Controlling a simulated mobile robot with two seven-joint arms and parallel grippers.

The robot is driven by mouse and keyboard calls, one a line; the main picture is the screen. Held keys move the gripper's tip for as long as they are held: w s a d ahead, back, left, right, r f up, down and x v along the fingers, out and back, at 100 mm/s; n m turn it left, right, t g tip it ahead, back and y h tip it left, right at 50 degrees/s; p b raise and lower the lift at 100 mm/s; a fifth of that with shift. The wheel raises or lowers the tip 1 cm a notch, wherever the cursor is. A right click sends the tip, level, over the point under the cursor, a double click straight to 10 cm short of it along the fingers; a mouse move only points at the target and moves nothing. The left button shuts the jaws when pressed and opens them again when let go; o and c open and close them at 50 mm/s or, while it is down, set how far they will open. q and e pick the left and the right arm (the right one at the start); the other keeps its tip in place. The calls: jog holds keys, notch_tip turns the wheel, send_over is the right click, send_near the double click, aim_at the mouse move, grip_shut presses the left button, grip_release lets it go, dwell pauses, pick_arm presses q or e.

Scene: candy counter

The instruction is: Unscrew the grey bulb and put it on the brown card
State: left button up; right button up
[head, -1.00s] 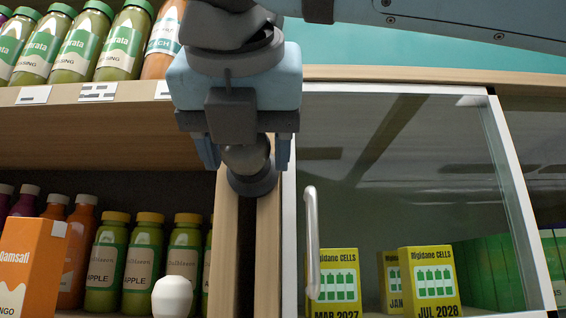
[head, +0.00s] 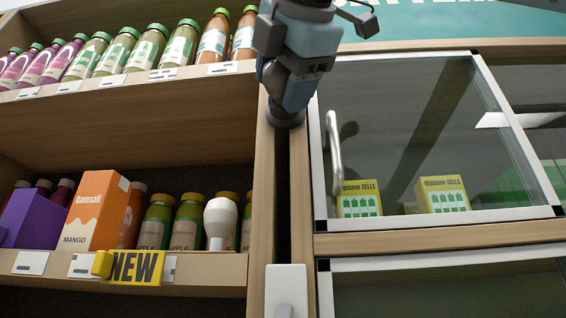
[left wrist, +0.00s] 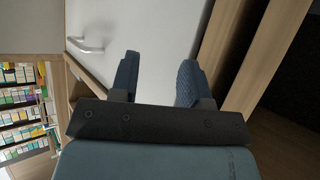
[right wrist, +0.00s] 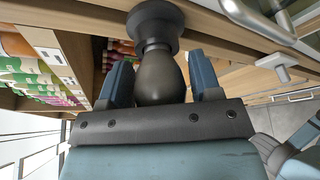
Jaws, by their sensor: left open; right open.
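The grey bulb (right wrist: 161,78) sits in a round dark socket (right wrist: 154,24) in the right wrist view. My right gripper (right wrist: 161,82) is open, with one finger on each side of the bulb. Small gaps show between fingers and glass. In the head view my right gripper (head: 298,95) is seen side-on at the wooden post. My left gripper (left wrist: 158,75) is open and empty in the left wrist view. I see no brown card.
A white bulb-shaped thing (head: 220,220) stands at the lower shelf's front, before juice bottles. An orange carton (head: 97,210) and a yellow NEW sign (head: 135,267) are left of it. A glass door with a handle (head: 335,155) is close right of the post.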

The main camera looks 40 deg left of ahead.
jog(key=shift+f+m+b, duration=0.25)
jog(key=shift+m+b, duration=0.05)
jog(key=shift+b, duration=0.4)
jog(key=shift+f+m+y+b, duration=0.3)
jog(key=shift+m+b, duration=0.2)
jog(key=shift+b, duration=0.55)
jog(key=m+y+b, duration=0.1)
jog(key=m+b, duration=0.1)
jog(key=b, duration=0.1)
jog(key=shift+r+b, duration=0.1)
jog(key=shift+b, duration=0.25)
jog(key=m+b, duration=0.2)
jog(key=shift+r+t+y+b, duration=0.2)
jog(key=shift+t+y+b, duration=0.15)
jog(key=shift+t+y, duration=0.05)
jog(key=shift+r, duration=0.25)
jog(key=c, duration=0.6)
pick_arm(q)
jog(key=w+d+r+t+h, duration=0.1)
jog(key=d+r+t+h, duration=0.1)
jog(key=r, duration=0.4)
jog(key=w+d+r+t+h, duration=0.1)
jog(key=d+r+t+h, duration=0.2)
jog(key=r, duration=0.3)
jog(key=shift+w+d+r+t+p, duration=0.15)
jog(key=shift+d+t+p, duration=0.2)
jog(key=shift+t, duration=0.45)
pick_arm(e)
jog(key=shift+r, duration=0.1)
